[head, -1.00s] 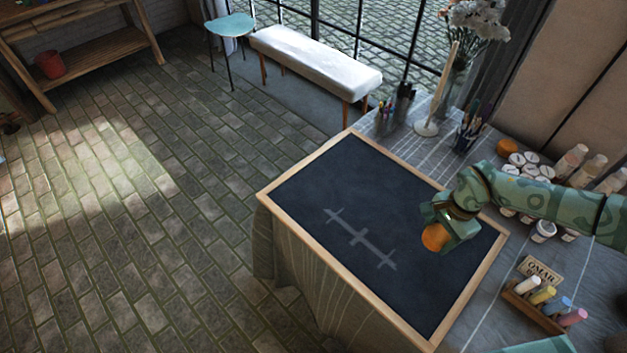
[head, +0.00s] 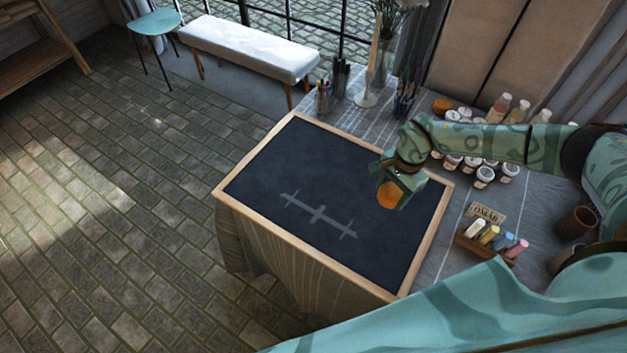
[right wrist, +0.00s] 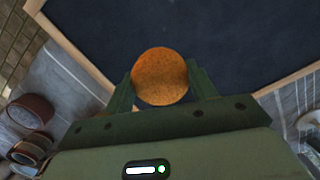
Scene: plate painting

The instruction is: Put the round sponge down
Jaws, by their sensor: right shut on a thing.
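The round orange sponge (head: 389,196) is held by my right gripper (head: 393,190) above the right part of the framed blackboard (head: 275,165). In the right wrist view the sponge (right wrist: 160,76) sits between the two green fingers of the right gripper (right wrist: 161,82), which are shut on it. Dark board surface shows beyond it. I cannot tell how high above the board the sponge is. Faint chalk-like marks (head: 318,214) lie on the board to the left of the gripper. My left gripper is not in view.
A rack of coloured chalks (head: 490,240) and a name sign (head: 486,213) stand right of the board. Pen cups (head: 323,98) and a vase are at the back. The board's left part is clear.

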